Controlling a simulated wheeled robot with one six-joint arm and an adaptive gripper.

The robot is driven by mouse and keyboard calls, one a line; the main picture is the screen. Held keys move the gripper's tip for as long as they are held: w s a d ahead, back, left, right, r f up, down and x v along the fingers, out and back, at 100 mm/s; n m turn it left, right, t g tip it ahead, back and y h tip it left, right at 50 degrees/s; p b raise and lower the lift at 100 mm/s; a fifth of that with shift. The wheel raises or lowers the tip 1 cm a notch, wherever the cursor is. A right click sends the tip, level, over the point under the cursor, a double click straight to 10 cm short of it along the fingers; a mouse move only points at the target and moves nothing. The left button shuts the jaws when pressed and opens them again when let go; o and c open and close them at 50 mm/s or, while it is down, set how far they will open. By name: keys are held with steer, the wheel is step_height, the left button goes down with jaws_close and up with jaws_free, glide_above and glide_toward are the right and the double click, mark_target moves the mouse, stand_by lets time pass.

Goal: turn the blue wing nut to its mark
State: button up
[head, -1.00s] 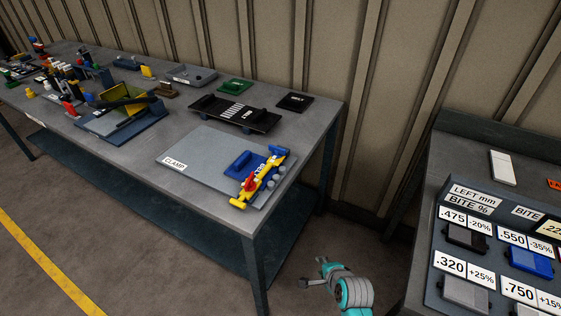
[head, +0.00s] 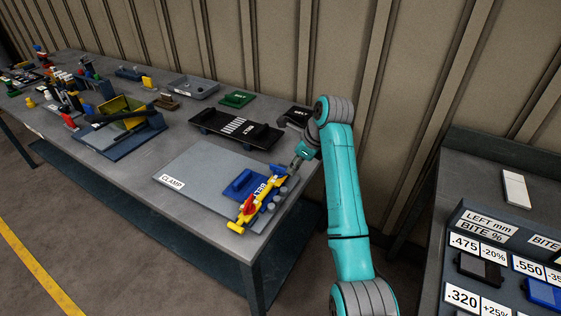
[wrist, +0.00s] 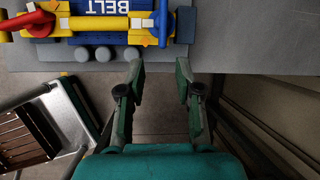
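The blue wing nut (wrist: 163,20) sits at the right end of a yellow bar (wrist: 100,23) in the wrist view, its wings roughly upright in the picture. In the head view it is at the far end of the bar, a small blue piece (head: 281,168) close to my gripper. A small pale patch shows on the yellow block beside it; I cannot tell if this is the mark. My gripper (wrist: 160,72) is open and empty. Its fingers point toward the wing nut, below it in the wrist view and apart from it.
A red wing nut (wrist: 30,20) is at the bar's other end. A blue block labelled BELT lies under the bar, with grey round knobs (wrist: 104,53) along its near side. The grey clamp board (head: 205,175) carries them near the table edge. A label panel (head: 470,255) stands right.

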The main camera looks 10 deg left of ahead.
mark_target(280, 166)
step_height(280, 166, up, 7)
steer(key=w+a+m, duration=0.1)
steer(key=shift+g, duration=0.4)
steer(key=x, duration=1.1)
jaws_close()
